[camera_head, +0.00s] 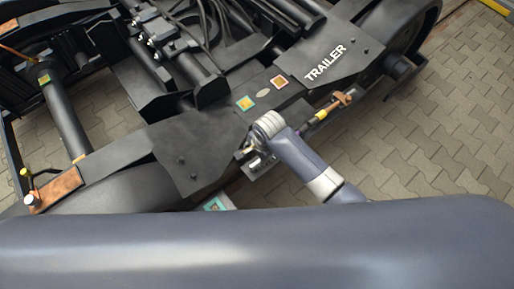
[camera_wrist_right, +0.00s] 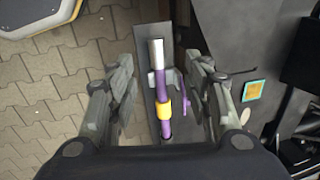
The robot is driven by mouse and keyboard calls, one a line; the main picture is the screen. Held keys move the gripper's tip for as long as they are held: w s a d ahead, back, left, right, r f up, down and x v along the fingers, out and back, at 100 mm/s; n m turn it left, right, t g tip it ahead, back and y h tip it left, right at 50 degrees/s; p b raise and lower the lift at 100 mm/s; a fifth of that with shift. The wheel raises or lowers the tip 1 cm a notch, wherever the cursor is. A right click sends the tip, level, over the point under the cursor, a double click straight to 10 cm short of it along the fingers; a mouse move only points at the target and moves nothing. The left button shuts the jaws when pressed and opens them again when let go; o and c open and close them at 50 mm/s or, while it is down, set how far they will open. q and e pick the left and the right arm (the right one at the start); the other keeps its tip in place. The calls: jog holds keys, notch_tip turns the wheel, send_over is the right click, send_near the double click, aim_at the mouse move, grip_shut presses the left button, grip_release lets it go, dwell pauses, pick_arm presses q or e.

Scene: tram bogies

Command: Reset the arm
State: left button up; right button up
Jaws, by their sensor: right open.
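My right arm reaches in from the lower right in the head view, with its right gripper (camera_head: 250,153) at the near edge of the black bogie frame (camera_head: 190,150). In the right wrist view the right gripper (camera_wrist_right: 160,75) is open, its two fingers apart. Between and below the fingers is a purple rod (camera_wrist_right: 161,88) with a silver end and a yellow band, lying along a grey bracket. The fingers stand to either side of the rod; I cannot tell any contact. My left gripper is not in view.
The bogie carries a "TRAILER" plate (camera_head: 325,63), coloured square tags (camera_head: 279,82) and a cable with a yellow band (camera_head: 322,114) just right of my gripper. A wheel (camera_head: 412,30) stands at upper right. Paved ground (camera_head: 440,130) at right is clear.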

jog(key=s+d+f+n, duration=0.3)
jog(key=s+d+f, duration=0.25)
jog(key=f, duration=0.35)
jog(key=s+d+f+n, duration=0.3)
jog(key=s+d+f, duration=0.25)
jog(key=f, duration=0.45)
jog(key=s+d+f+n, duration=0.2)
jog(key=s+d+f, duration=0.1)
jog(key=s, duration=0.5)
jog(key=s+d+f+n+h, duration=0.1)
jog(key=s+d+f+n, duration=0.2)
jog(key=s, duration=0.6)
jog(key=s+d+f+n, duration=0.2)
jog(key=s+d+f, duration=0.2)
jog(key=s, duration=0.4)
jog(key=shift+s+d+g, duration=0.25)
jog(key=shift+g, duration=0.15)
jog(key=shift+c, duration=0.2)
